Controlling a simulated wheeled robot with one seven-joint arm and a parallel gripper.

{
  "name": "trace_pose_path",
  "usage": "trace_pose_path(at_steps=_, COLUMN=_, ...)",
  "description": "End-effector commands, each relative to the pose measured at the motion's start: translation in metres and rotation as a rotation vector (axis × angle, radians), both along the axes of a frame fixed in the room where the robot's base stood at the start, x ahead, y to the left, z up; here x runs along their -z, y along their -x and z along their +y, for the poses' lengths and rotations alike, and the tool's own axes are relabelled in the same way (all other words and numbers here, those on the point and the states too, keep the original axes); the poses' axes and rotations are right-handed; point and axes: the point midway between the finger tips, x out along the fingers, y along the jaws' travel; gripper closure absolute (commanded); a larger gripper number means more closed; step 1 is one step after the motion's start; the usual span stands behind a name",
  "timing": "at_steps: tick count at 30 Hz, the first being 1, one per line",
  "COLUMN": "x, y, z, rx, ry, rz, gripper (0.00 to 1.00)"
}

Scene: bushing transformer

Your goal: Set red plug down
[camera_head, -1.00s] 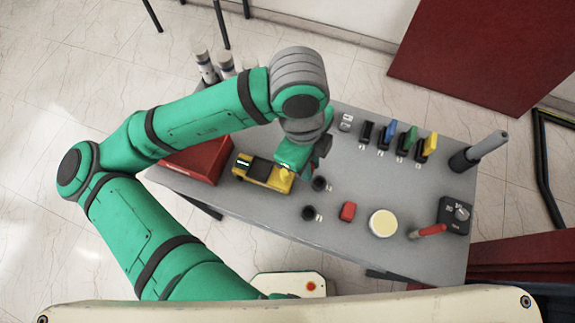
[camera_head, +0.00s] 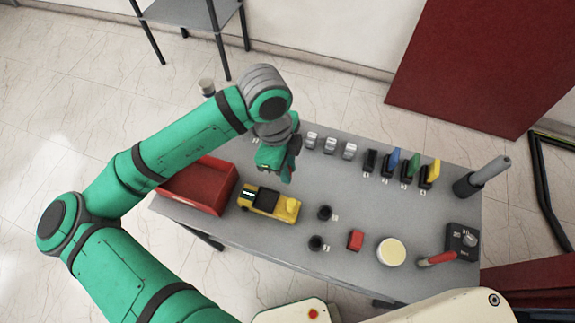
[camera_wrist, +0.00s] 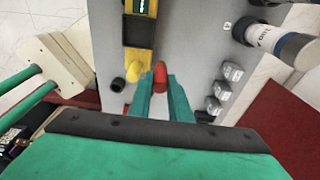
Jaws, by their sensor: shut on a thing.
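In the wrist view a red plug (camera_wrist: 159,74) sits between the tips of my two green fingers. My gripper (camera_wrist: 160,85) is shut on it. In the head view my gripper (camera_head: 289,168) hangs over the grey table (camera_head: 300,262), just behind the yellow device (camera_head: 269,203). The plug cannot be made out in the head view. The gap between the plug and the tabletop cannot be judged.
A red bin (camera_head: 205,190) stands at the left table end. Grey fittings (camera_head: 330,145) and black holders with coloured pieces (camera_head: 409,170) line the back edge. Two black sockets (camera_head: 325,213), a red block (camera_head: 355,240) and a cream disc (camera_head: 391,251) lie in front.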

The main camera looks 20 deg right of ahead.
Motion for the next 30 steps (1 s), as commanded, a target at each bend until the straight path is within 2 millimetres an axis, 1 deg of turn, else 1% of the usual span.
trace_pose_path(at_steps=1, x=0.005, y=-0.011, z=-0.003, rx=-0.001, ry=-0.001, rz=0.0, gripper=1.0)
trace_pose_path(at_steps=2, x=0.009, y=-0.016, z=-0.004, rx=-0.002, ry=-0.001, rz=0.001, gripper=1.0)
trace_pose_path(at_steps=3, x=0.017, y=-0.02, z=-0.006, rx=-0.002, ry=-0.001, rz=0.003, gripper=1.0)
trace_pose_path(at_steps=6, x=0.033, y=-0.034, z=-0.009, rx=-0.001, ry=-0.001, rz=0.001, gripper=1.0)
trace_pose_path(at_steps=10, x=0.048, y=-0.046, z=-0.011, rx=-0.001, ry=-0.001, rz=0.0, gripper=1.0)
trace_pose_path(at_steps=17, x=0.059, y=-0.055, z=-0.013, rx=-0.003, ry=0.0, rz=0.0, gripper=1.0)
trace_pose_path(at_steps=20, x=0.067, y=-0.061, z=-0.014, rx=-0.003, ry=0.0, rz=0.0, gripper=1.0)
trace_pose_path(at_steps=25, x=0.091, y=-0.059, z=-0.014, rx=-0.003, ry=0.0, rz=0.002, gripper=1.0)
trace_pose_path(at_steps=27, x=0.095, y=-0.059, z=-0.014, rx=-0.002, ry=0.001, rz=-0.001, gripper=1.0)
trace_pose_path(at_steps=30, x=0.095, y=-0.06, z=-0.014, rx=-0.002, ry=0.001, rz=-0.001, gripper=1.0)
